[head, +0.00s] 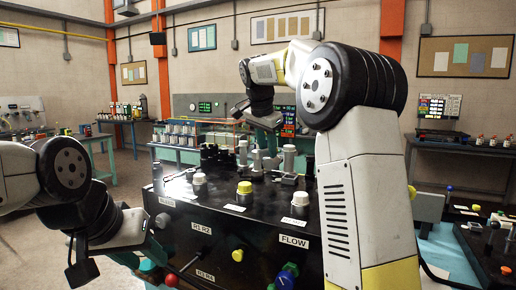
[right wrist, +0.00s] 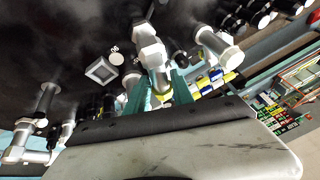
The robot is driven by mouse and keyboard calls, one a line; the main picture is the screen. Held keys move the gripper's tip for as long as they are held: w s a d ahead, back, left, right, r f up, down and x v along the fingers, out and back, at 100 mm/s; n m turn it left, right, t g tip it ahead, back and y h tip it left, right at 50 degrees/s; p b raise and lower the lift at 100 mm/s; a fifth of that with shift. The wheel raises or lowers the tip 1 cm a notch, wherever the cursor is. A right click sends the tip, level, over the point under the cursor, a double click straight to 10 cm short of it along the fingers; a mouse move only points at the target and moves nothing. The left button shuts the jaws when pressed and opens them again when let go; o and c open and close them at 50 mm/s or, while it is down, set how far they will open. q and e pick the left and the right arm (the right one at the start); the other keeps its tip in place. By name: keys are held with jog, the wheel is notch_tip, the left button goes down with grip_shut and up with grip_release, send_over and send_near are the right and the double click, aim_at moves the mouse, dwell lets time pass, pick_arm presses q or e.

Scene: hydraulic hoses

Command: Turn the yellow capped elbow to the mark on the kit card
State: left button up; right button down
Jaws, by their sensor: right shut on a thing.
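My right gripper (head: 268,128) reaches down over the fittings at the back of the black bench top. In the right wrist view its teal fingers (right wrist: 160,90) are shut around a silver elbow fitting (right wrist: 151,52) with a hex end. A bit of yellow (right wrist: 165,97) shows between the fingers, which fits the yellow capped elbow; the fingers hide most of it. My left gripper (head: 153,258) is low at the bench's front left corner, and its finger gap cannot be made out. I cannot pick out the kit card or its mark for certain.
A yellow-capped fitting (head: 244,188) and white-capped fittings (head: 199,179) stand on the bench top. Several grey and black fittings crowd around my right gripper. Coloured knobs, including a blue one (head: 287,276), stick out of the front panel (head: 215,250).

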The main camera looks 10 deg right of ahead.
jog(key=m, duration=0.1)
jog(key=s+m+g+h, duration=0.1)
jog(key=m, duration=0.3)
jog(key=shift+s+d+h, duration=0.25)
jog(key=shift+s+h, duration=0.15)
jog(key=shift+m, duration=0.3)
jog(key=c, duration=1.1)
grip_release()
jog(key=v, duration=0.7)
jog(key=shift+r, duration=0.4)
jog(key=shift+a, duration=0.1)
